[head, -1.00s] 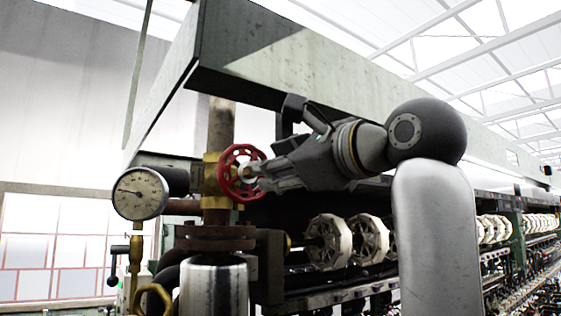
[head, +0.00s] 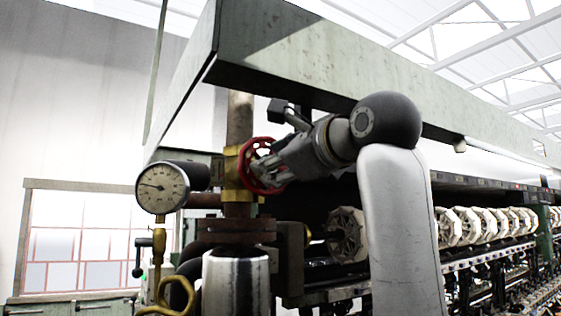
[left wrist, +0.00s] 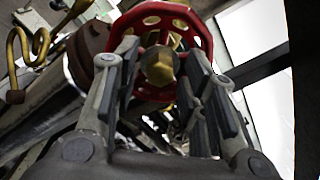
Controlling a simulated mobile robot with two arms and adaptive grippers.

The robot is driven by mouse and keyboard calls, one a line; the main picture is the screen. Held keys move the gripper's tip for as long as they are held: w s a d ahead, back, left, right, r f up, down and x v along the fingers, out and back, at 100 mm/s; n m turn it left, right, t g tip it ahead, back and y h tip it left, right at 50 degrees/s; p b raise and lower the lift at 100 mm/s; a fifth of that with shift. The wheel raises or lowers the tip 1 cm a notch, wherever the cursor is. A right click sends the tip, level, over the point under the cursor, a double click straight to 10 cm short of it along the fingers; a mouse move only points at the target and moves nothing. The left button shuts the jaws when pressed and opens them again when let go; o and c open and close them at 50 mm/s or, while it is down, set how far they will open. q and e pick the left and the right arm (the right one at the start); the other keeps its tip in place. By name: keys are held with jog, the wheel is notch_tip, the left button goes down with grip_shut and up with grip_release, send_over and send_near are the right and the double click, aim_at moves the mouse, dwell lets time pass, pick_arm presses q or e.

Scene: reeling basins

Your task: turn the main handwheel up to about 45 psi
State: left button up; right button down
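The red handwheel (head: 262,165) sits on a brass valve body (head: 235,172) on a vertical pipe. In the left wrist view the wheel (left wrist: 205,38) is straight ahead, with a brass hub nut (left wrist: 160,66) in its middle. My left gripper (head: 275,168) is at the wheel in the head view. Its fingers (left wrist: 160,85) are spread to either side of the hub, overlapping the wheel; I cannot tell whether they touch it. The round white pressure gauge (head: 162,188) is left of the valve; its needle points left and slightly up, its numbers too small to read. My right gripper is out of view.
A green-grey beam (head: 330,65) runs above the valve and arm. A rusty flange (head: 237,229) and shiny cylinder (head: 236,280) stand below. A small black-handled valve (head: 139,257) is under the gauge. Pale reels (head: 347,236) line the machine at right.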

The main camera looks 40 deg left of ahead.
pick_arm(q)
jog(key=shift+c, duration=0.3)
grip_shut()
jog(key=n, duration=1.7)
jog(key=shift+f, duration=0.1)
jog(key=shift+o, duration=0.3)
grip_release()
